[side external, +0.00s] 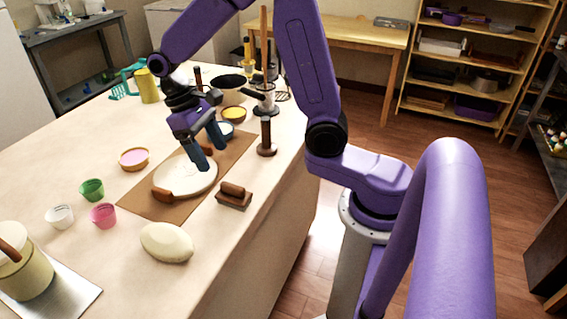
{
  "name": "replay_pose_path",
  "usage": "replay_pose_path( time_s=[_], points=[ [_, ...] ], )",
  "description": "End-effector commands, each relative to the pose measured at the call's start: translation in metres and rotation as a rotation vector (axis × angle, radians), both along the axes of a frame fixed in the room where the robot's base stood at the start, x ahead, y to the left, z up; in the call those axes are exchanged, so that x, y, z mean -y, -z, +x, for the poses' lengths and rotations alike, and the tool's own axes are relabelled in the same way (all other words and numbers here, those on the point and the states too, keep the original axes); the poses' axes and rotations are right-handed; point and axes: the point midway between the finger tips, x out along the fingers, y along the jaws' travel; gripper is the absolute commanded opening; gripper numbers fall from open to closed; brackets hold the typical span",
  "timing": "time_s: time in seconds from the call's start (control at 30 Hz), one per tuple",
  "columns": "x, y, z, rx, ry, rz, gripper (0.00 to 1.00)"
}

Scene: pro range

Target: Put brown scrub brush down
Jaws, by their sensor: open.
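A brown scrub brush (234,196) with a raised handle lies on the pale worktop (275,180), close to its right edge and beside the brown mat (145,207). My gripper (211,156) points down over the far right part of a round white dish (187,180), behind the brush. Its dark blue fingers are apart, and I see nothing held between them. The gripper and the brush are clearly apart.
The dish has brown handles and lies on the mat. Several small bowls, including a green one (92,190) and a pink one (103,215), stand to its left. A pale oval object (167,242) lies in front. A brown-based stand (266,140) is behind the brush.

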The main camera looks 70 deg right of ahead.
Motion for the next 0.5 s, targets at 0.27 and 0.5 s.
replay_pose_path(
  time_s=[0.27,0.5],
  points=[
    [-0.013,-0.009,-0.042,0.093,-0.249,0.031,0.74],
    [-0.017,-0.014,-0.085,0.167,-0.461,0.069,0.74]
  ],
)
